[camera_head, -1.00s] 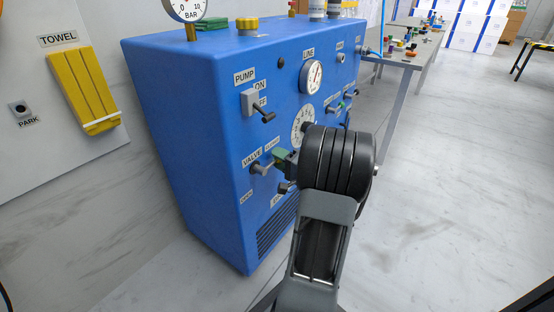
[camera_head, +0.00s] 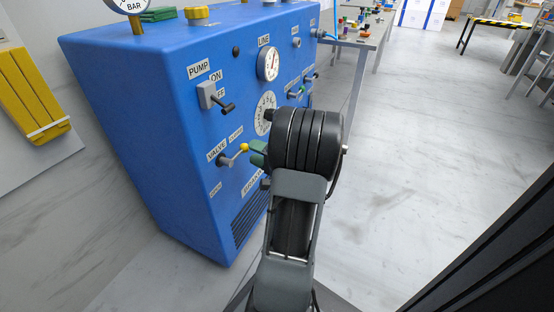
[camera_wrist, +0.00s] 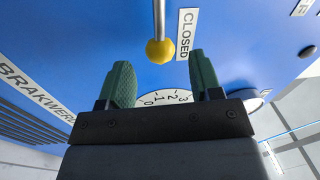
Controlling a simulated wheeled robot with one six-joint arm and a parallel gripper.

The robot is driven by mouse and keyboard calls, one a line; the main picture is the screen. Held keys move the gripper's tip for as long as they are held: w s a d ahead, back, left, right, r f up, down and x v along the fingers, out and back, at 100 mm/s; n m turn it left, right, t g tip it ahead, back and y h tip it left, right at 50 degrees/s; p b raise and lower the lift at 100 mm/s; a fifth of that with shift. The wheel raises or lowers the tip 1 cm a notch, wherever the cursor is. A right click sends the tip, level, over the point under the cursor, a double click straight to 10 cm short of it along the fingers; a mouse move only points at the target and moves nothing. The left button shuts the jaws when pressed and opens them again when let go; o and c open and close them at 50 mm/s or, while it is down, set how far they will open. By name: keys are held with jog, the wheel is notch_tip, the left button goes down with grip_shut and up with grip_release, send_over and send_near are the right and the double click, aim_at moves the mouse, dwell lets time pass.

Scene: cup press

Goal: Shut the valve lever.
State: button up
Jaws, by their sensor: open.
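The valve lever (camera_head: 232,157) is a metal rod with a yellow ball knob (camera_head: 244,147) on the blue machine's front. It points right and slightly up from its pivot, beside the CLOSED label (camera_head: 236,132); the OPEN label (camera_head: 215,189) is lower. In the wrist view the yellow knob (camera_wrist: 160,52) hangs on its rod next to the CLOSED label (camera_wrist: 187,34). My gripper (camera_wrist: 162,76) has its green fingers apart, with nothing between them. The knob shows just beyond the fingertips, centred on the gap. In the head view my gripper (camera_head: 258,154) is partly hidden by my wrist.
The blue machine (camera_head: 150,120) also carries a pump switch (camera_head: 208,96), a line gauge (camera_head: 268,64), a dial (camera_head: 265,113) and small levers (camera_head: 296,94) farther right. Open floor (camera_head: 400,140) lies to the right.

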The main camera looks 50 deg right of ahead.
jog(key=p+v, duration=0.1)
jog(key=v, duration=0.8)
jog(key=shift+s+p, duration=0.2)
jog(key=shift+p, duration=0.2)
jog(key=shift+f, duration=0.1)
